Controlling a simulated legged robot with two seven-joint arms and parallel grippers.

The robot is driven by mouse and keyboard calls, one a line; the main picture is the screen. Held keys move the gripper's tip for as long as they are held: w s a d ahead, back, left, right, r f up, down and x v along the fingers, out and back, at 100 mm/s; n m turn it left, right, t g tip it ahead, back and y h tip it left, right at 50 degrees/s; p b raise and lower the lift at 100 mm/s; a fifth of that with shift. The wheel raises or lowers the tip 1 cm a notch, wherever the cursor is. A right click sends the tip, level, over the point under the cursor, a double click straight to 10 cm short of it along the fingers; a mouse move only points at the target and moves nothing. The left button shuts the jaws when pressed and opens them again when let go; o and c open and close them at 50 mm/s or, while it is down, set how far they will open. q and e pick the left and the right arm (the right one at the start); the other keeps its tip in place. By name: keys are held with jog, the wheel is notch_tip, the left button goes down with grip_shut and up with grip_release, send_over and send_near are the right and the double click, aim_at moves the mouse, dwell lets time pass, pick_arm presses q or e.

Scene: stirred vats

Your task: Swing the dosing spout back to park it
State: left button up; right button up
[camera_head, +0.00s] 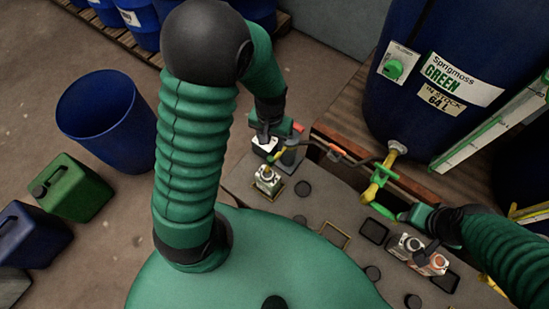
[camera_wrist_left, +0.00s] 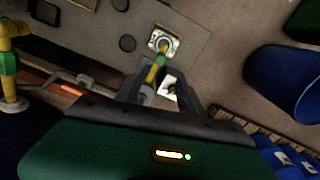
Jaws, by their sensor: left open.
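The dosing spout shows in the left wrist view as a yellow tube with a green band (camera_wrist_left: 158,66), between my open left fingers (camera_wrist_left: 160,98). I cannot tell whether they touch it. A small pale container (camera_head: 267,179) stands below. My right gripper (camera_head: 417,214) is beside a green lever (camera_head: 383,210); its fingers are unclear.
The blue vat (camera_head: 440,80) labelled Sprigmoss GREEN stands at the back right. Another pale container (camera_head: 425,258) is near my right arm. The grey bench (camera_head: 325,205) has several dark round pads. A blue bin (camera_head: 105,120) and jerrycans stand on the floor at left.

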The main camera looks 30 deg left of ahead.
aim_at(271, 157)
pick_arm(q)
notch_tip(271, 157, down, 13)
jog(key=shift+a+f+b, duration=0.1)
jog(key=shift+a+b, duration=0.05)
jog(key=shift+b, duration=0.75)
jog(key=shift+c, duration=0.8)
grip_shut()
